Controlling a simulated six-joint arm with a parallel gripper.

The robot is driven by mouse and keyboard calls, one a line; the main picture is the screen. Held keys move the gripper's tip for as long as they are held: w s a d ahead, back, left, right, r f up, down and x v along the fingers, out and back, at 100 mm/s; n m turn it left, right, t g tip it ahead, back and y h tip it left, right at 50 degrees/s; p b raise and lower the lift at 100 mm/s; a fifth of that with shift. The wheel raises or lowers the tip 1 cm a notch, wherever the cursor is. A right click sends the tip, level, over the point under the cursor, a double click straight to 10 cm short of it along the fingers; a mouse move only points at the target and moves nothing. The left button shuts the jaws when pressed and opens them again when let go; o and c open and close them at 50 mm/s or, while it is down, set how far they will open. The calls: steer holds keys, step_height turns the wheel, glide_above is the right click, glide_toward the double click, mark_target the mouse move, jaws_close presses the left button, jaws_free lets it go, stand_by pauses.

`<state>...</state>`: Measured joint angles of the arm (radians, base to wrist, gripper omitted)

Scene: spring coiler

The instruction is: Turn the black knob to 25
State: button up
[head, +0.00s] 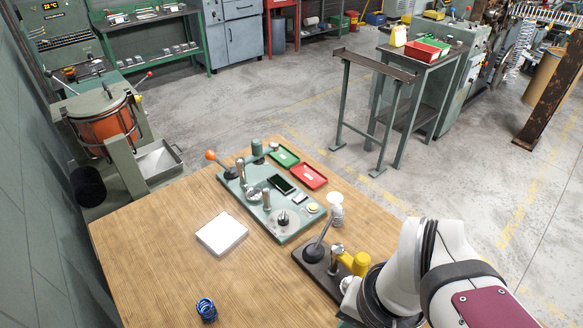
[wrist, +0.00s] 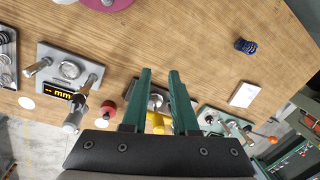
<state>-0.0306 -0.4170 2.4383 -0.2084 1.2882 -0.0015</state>
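A small black knob (head: 283,219) sits on a pale round dial at the near end of the green coiler plate (head: 286,238) on the wooden table. Its numbers and pointer are too small to read. The green machine also shows at the right of the wrist view (wrist: 240,126), partly cut off by my gripper, and I cannot make out the knob clearly there. My gripper (wrist: 160,74) has two green fingers, apart with an empty gap, above the table and away from the knob. Its fingers do not show in the head view.
A dark stand with a black ball (head: 313,253) and a yellow part (head: 360,263) stand between my arm and the coiler. A white block (head: 221,233) and blue spring (head: 206,309) lie left. A grey gauge (wrist: 70,72) stands left in the wrist view.

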mark_target(284, 217)
steer(key=o, duration=0.5)
steer(key=w+a+n, duration=0.1)
steer(key=w, duration=0.4)
steer(key=w+a+n+t, duration=0.1)
steer(key=w, duration=0.5)
steer(key=w+a+n, duration=0.1)
steer(key=w+a, duration=0.1)
steer(key=w, duration=0.4)
steer(key=shift+f+n+t+h, duration=0.3)
steer(key=shift+f+t, duration=0.05)
steer(key=shift+t, duration=0.05)
steer(key=shift+c, duration=0.2)
steer(key=shift+o, duration=0.8)
steer(key=w+a+f+n+t, duration=0.1)
steer(key=w+a+f, duration=0.1)
steer(key=w, duration=0.4)
steer(key=w+a+f+n+t, duration=0.1)
steer(key=w+a+f+n, duration=0.1)
steer(key=w+a, duration=0.3)
steer(key=shift+w+f, duration=0.5)
steer(key=shift+w, duration=0.7)
steer(key=x, duration=1)
steer(key=a+x, duration=0.1)
steer(key=x, duration=0.4)
steer(key=shift+w, duration=0.35)
steer(key=shift+w+a+f, duration=0.1)
steer(key=shift+w+f, duration=0.1)
steer(key=shift+f, duration=0.3)
steer(key=shift+c, duration=0.3)
jaws_close()
